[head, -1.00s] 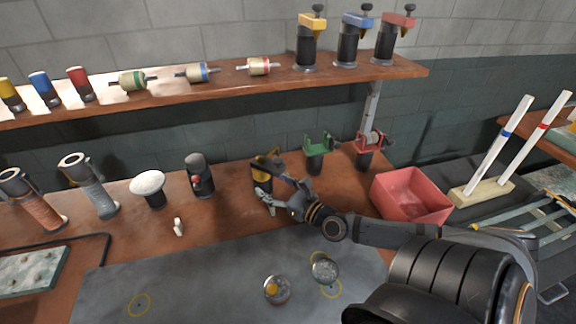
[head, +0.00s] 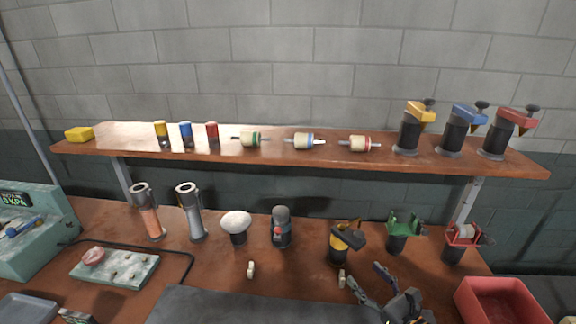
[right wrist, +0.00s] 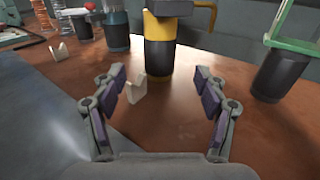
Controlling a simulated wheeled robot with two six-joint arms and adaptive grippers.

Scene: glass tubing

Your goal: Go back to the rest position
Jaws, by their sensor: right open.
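My right gripper (head: 367,278) is at the lower right of the head view, over the wooden bench (head: 210,272). Its two fingers are spread and hold nothing. In the right wrist view the open fingers (right wrist: 158,88) frame a small cream piece (right wrist: 136,89) near the left finger and face the yellow-topped black stand (right wrist: 158,50). The stand (head: 338,250) is just beyond the fingers, apart from them. The small cream piece also shows in the head view (head: 342,276). My left gripper is out of view.
A green-topped stand (head: 397,238) and a red-topped stand (head: 454,246) are to the right, near a red bin (head: 500,303). A white-domed post (head: 236,224) and black post (head: 281,228) stand left. A wooden shelf (head: 300,158) with several tools runs above. A dark mat (head: 220,308) lies in front.

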